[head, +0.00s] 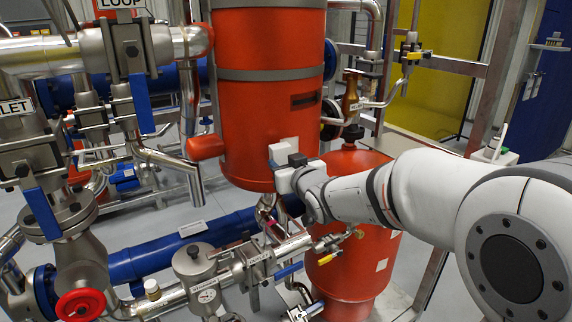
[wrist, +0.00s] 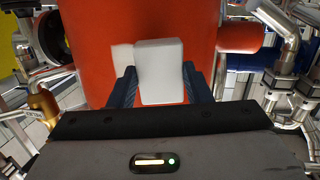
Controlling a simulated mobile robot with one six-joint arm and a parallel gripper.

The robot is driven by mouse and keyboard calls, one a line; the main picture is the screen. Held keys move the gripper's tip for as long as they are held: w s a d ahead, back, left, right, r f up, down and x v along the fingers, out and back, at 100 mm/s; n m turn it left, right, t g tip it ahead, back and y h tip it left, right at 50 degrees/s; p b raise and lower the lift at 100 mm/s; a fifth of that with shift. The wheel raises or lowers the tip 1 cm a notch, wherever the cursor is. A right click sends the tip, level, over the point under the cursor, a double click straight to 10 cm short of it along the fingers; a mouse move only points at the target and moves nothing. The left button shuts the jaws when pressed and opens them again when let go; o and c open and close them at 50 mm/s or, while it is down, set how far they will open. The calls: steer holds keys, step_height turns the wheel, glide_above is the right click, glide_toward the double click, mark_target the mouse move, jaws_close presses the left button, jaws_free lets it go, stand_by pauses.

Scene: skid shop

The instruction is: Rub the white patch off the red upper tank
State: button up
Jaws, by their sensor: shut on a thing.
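The red upper tank (head: 262,105) is a large upright cylinder with grey bands; it also fills the wrist view (wrist: 88,50). My gripper (wrist: 158,88) is shut on a white block (wrist: 161,72), held between two dark blue fingers. In the wrist view the pale white patch (wrist: 121,56) shows on the tank just left of the block, partly hidden behind it. In the head view my gripper (head: 286,162) is at the tank's lower front. A white square shows there, and I cannot tell block from patch. The block faces the tank closely; contact is unclear.
A red lower tank (head: 350,250) stands below right. A red stub (head: 206,147) sticks out of the upper tank's left side. Steel pipes and a valve body (head: 195,265) crowd the left and below. A brass valve (head: 350,98) stands right of the tank.

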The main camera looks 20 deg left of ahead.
steer(key=shift+x, duration=1.1)
steer(key=shift+r, duration=0.15)
steer(key=shift+w+d+r+p, duration=0.1)
steer(key=shift+w+d+p, duration=0.6)
steer(key=shift+w+d, duration=0.6)
steer(key=shift+w+d+p, duration=0.65)
steer(key=shift+w+d, duration=0.45)
steer(key=shift+d, duration=0.55)
